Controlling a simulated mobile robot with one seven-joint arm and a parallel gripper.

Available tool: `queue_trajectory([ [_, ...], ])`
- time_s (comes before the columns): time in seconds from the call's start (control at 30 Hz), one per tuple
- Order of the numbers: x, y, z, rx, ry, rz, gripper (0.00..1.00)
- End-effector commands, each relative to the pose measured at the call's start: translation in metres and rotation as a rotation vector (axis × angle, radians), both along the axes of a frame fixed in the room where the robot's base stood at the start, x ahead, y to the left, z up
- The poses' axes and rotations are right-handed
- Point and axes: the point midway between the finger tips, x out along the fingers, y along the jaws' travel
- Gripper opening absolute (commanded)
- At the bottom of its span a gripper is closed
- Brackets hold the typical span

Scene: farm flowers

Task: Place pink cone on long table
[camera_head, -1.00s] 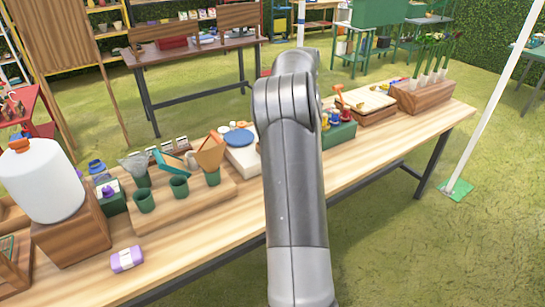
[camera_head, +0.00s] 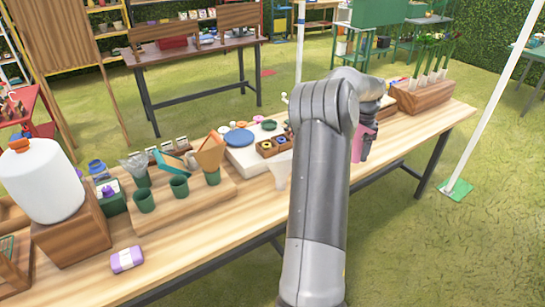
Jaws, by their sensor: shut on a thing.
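The long table (camera_head: 215,225) is wooden and runs from the lower left to the upper right. My arm reaches over its right part, and my gripper (camera_head: 366,149) shows just right of the arm. It is shut on a pink thing, which I take to be the pink cone (camera_head: 357,142). Only a strip of the cone shows; the arm and gripper hide the rest. The cone appears over the right part of the tabletop. I cannot tell whether it touches the wood.
A wooden box of leeks (camera_head: 422,98) stands at the table's right end. A pale cone-like thing (camera_head: 283,168) is left of my arm. Green cups (camera_head: 179,186) on a wooden stand, a white jug (camera_head: 42,180) and a purple-white block (camera_head: 127,259) are on the left. Bare wood lies along the front.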

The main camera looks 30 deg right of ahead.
Motion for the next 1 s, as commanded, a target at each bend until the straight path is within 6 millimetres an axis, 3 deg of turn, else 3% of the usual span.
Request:
queue_trajectory([
  [0.17,0.008,0.003,-0.023,0.0,0.0,0.002,0.56],
  [0.63,0.099,0.031,-0.081,-0.001,-0.001,0.003,0.56],
  [0.87,0.112,0.035,-0.091,-0.001,-0.001,0.001,0.56],
  [1.0,0.112,0.035,-0.109,0.001,0.003,0.001,0.56],
])
